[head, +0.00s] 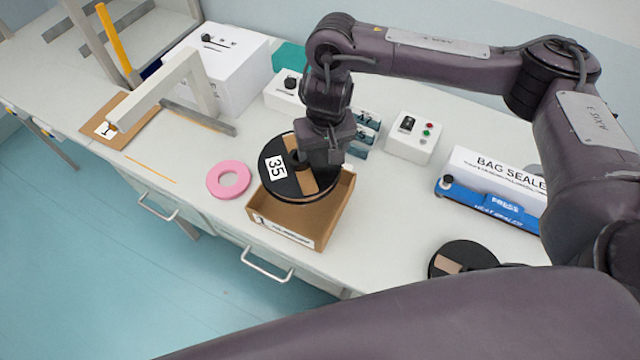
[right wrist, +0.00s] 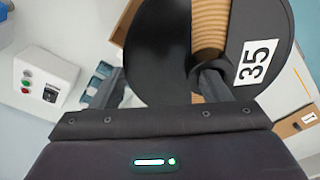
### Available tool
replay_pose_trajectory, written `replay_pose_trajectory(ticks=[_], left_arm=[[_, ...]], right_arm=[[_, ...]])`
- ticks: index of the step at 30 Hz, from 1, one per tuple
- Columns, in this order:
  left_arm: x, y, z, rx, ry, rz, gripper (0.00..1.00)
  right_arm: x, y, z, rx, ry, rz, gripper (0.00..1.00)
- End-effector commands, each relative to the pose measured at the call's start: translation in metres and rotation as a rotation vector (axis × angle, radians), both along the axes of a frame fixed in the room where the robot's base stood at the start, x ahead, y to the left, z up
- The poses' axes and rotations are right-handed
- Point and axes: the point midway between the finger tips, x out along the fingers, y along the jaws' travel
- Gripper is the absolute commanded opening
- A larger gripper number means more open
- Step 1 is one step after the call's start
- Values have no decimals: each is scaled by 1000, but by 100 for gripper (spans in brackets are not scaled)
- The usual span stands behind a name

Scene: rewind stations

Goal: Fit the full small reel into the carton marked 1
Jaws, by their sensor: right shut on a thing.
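A black reel (head: 285,182) with a white "35" label and a tan winding is held by my right gripper (head: 318,165). The reel also shows in the right wrist view (right wrist: 160,50), with its ribbed tan winding between black flanges. It is over an open brown carton (head: 283,232), covering its back left part. I cannot tell whether the reel's lower edge is inside the carton or above it. Another black reel (head: 468,255) with a tan patch lies at the lower right. My left gripper is not in view.
A control box (head: 413,137) and a blue bag sealer (head: 490,207) stand to the right. A white box (head: 222,75) and a grey frame (head: 190,85) stand at the back left.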

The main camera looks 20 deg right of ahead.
Motion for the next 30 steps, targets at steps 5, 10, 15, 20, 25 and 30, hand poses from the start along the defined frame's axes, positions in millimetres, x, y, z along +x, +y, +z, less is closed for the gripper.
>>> replay_pose_trajectory(ticks=[5, 10, 15, 20, 25, 30], left_arm=[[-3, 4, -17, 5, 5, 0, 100], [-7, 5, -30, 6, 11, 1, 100], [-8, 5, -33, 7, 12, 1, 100], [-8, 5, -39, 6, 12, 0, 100], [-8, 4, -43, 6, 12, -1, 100], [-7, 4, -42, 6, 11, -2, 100]], right_arm=[[-2, 1, -52, 2, 5, -2, 29], [0, 1, -80, 3, 0, -2, 29], [1, 1, -89, 3, -3, 0, 29], [0, 0, -104, 2, 0, -2, 29], [0, 0, -125, 1, -1, -1, 29], [1, 0, -125, 2, -4, 0, 29]])
